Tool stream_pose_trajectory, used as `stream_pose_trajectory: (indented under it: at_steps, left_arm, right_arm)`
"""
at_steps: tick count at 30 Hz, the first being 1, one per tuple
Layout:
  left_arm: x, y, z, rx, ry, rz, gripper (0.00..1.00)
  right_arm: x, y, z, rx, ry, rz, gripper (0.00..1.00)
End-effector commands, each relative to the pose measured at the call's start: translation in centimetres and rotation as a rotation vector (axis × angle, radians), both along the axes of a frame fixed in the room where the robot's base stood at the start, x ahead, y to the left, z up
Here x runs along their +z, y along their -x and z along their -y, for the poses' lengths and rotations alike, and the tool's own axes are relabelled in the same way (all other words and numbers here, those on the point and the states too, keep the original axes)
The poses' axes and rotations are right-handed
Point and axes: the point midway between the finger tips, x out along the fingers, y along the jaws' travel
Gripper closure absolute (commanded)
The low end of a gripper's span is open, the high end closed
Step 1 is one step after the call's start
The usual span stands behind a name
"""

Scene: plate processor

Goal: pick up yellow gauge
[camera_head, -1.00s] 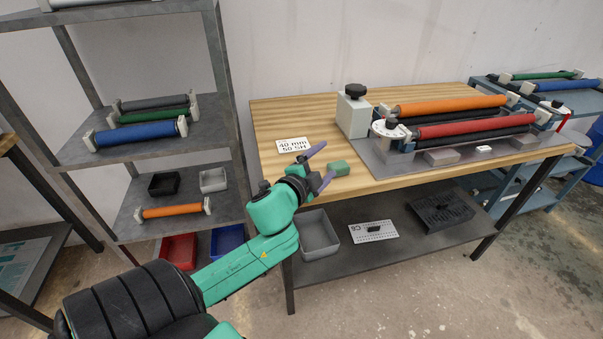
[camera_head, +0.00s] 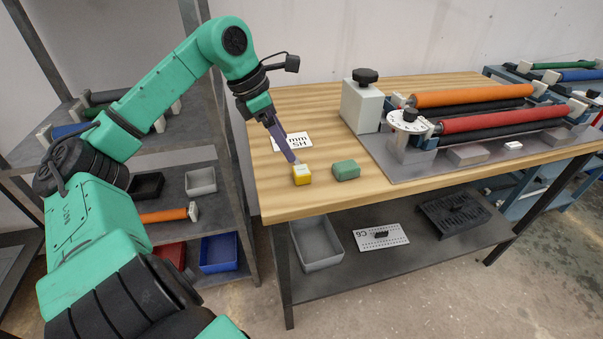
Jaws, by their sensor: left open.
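The yellow gauge (camera_head: 301,176) is a small block with a pale top, lying on the wooden table near its front left edge. My left gripper (camera_head: 294,160) comes down from the upper left, tilted, with its purple fingertips right at the gauge's top and back side. It is open; one finger mostly covers the other, and I cannot tell whether it touches the gauge. My right gripper is not in view.
A green block (camera_head: 346,170) lies just right of the gauge. A white printed card (camera_head: 293,142) is behind my gripper. The roller machine (camera_head: 465,125) fills the table's right side. A grey shelf (camera_head: 225,130) stands on the left.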

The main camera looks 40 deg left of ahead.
Motion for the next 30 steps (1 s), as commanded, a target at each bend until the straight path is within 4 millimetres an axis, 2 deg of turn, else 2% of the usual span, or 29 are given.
stream_pose_trajectory:
  at_steps: [3,8,11,13,16,21,22,28,29,30]
  left_arm:
    - [-2.2,-0.8,0.6,-0.001,0.002,-0.005,0.12]
    - [-4.1,-1.5,1.1,0.0,0.004,-0.004,0.12]
    - [-5.7,-2.1,1.5,-0.001,0.002,-0.006,0.12]
    - [-7.3,-2.5,1.7,-0.002,-0.003,-0.007,0.12]
    - [-8.2,-2.8,1.9,-0.001,0.0,-0.004,0.12]
    - [-8.2,-2.9,2.0,0.0,0.004,0.001,0.12]
    - [-8.2,-2.9,2.0,0.0,0.004,0.001,0.16]
    - [-8.2,-2.9,2.0,0.0,0.004,0.0,0.93]
    - [-8.2,-2.9,2.0,0.0,0.004,0.0,1.0]
    - [-8.2,-2.9,2.0,0.0,0.004,0.001,1.0]
  right_arm:
    - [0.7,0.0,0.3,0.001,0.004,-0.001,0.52]
    - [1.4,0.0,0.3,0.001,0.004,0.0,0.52]
    - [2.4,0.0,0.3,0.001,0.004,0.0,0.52]
    - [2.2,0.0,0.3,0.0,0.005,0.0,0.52]
    - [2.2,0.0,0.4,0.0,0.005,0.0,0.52]
    - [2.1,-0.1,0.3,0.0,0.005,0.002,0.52]
    - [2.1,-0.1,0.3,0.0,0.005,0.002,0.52]
    - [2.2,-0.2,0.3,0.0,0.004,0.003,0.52]
    - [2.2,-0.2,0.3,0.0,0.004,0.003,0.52]
    - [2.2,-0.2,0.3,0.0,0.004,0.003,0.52]
